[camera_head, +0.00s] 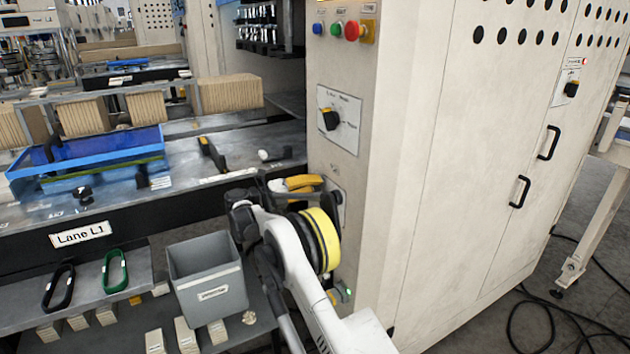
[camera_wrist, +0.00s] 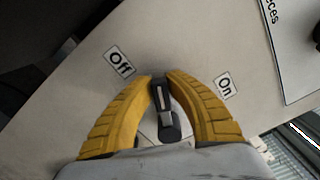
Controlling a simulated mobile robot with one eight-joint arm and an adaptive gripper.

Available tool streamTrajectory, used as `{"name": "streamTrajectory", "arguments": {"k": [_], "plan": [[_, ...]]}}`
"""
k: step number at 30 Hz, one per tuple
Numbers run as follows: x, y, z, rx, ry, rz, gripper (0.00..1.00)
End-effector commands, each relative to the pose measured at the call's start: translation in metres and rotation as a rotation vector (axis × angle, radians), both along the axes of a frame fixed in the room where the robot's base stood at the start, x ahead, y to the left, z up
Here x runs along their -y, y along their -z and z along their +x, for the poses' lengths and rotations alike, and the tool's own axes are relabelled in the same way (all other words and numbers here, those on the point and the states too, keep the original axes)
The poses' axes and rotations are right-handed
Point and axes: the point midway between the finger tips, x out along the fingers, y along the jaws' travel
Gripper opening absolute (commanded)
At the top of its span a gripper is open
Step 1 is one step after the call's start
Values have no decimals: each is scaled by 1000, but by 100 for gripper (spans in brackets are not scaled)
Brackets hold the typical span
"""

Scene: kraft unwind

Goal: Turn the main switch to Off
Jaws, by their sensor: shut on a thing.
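The main switch (camera_wrist: 166,112) is a dark knob with a pale pointer mark, between the two yellow fingers of my gripper (camera_wrist: 160,78) in the wrist view. The fingers are shut on it, one on each side. Its mark points between the Off label (camera_wrist: 119,62) on the left and the On label (camera_wrist: 228,86) on the right, a little nearer the Off side. In the head view, my gripper (camera_head: 322,184) is at the lower part of the cream cabinet's narrow face, and the knob is mostly hidden behind it.
Above is another rotary selector (camera_head: 331,119) on a pale plate, and a row of buttons with a red one (camera_head: 352,30). A grey bin (camera_head: 208,280) stands left of my arm. The cabinet (camera_head: 440,190) blocks the right. A blue tray (camera_head: 90,155) lies farther left.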

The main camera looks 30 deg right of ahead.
Motion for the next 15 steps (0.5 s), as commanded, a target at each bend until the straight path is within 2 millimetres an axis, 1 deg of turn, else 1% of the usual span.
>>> {"name": "streamTrajectory", "arguments": {"k": [6, 15], "plan": [[-1, 9, -2, -109, -1, -3, 0], [0, 13, -4, -173, 0, -5, 0]]}}
